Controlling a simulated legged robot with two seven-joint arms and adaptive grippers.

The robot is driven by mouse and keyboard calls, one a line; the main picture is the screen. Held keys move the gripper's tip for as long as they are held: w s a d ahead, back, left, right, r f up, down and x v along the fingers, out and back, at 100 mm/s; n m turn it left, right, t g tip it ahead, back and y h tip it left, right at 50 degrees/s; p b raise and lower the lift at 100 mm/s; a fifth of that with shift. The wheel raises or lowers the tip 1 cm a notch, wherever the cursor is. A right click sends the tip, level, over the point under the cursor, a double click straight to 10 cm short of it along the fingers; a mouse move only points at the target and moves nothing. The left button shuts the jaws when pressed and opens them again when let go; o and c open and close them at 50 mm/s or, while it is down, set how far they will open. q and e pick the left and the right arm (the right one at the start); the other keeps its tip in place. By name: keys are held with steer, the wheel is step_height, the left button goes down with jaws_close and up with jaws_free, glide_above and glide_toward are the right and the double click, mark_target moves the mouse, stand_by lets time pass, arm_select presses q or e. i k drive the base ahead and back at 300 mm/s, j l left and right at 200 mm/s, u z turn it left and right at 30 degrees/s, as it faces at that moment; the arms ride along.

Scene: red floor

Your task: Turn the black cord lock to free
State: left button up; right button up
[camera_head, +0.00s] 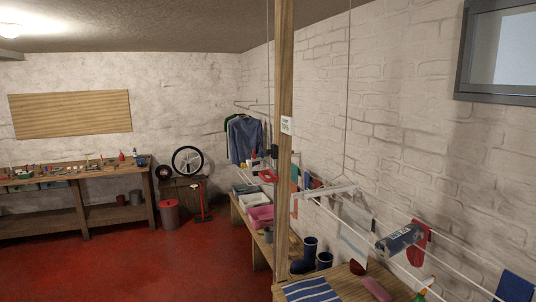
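A tall wooden post (284,75) stands upright right of the centre. A small black piece (274,151) sits at the post's left side, below a white label (286,125). It looks like the cord lock, but it is too small to tell which way it is turned. The label's print is too small to read surely. Thin cords (349,80) run up to the ceiling, and a white hanging rack (325,192) is below them. Neither of my grippers is in view.
A wooden bench with a pink tub (260,216) runs along the right wall. A nearer table holds a striped cloth (312,291). Blue boots (309,252) stand by the post. A workbench (75,178) is at the back left. The red floor (130,265) at left is clear.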

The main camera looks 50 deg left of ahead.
mark_target(269, 152)
steer(key=u, duration=1.65)
steer(key=i, duration=0.05)
